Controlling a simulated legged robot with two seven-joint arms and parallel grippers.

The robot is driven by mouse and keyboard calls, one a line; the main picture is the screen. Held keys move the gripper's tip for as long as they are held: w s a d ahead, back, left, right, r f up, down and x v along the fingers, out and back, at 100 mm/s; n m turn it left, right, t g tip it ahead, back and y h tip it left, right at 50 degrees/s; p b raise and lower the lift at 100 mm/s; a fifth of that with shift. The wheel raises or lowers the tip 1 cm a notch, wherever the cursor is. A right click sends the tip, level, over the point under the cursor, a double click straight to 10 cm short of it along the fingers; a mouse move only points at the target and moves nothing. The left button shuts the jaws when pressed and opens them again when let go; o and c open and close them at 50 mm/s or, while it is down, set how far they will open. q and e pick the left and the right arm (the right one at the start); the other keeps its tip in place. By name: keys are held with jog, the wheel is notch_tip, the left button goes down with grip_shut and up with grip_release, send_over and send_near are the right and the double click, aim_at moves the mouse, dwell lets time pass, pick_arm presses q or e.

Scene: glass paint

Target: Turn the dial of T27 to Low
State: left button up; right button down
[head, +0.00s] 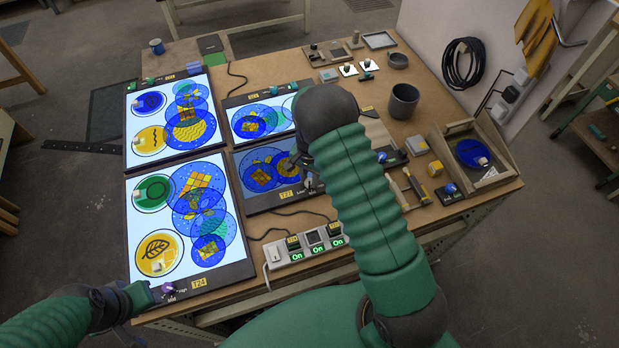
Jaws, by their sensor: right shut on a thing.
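The T27 panel (242,158) lies in the middle of the table. Its screen is dimmer than the other panels and shows blue and yellow round designs. Its yellow T27 label (286,194) is at its front edge, with small dial lettering to the right. My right gripper (307,181) points down at that edge and is shut on the dial of T27. The gripper and arm hide most of the dial, so its setting is not readable. My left gripper (144,297) is at the front left, beside the purple dial (165,290) of the T24 panel; its fingers are unclear.
Lit panels stand left and behind T27. A power strip (305,249) with green "On" lights lies in front. To the right are a dark cup (403,101), a wooden tray (497,180) with a blue disc, and small blocks. My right arm covers the table's middle right.

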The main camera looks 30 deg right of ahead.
jog(key=m, duration=0.4)
jog(key=shift+s+a+f+m, duration=0.15)
jog(key=shift+s+a+m, duration=0.05)
jog(key=shift+m, duration=0.1)
jog(key=shift+m+p, duration=0.4)
jog(key=shift+m, duration=1.2)
jog(key=c, duration=1.4)
grip_release()
jog(key=shift+o, duration=1.3)
jog(key=shift+w, duration=0.2)
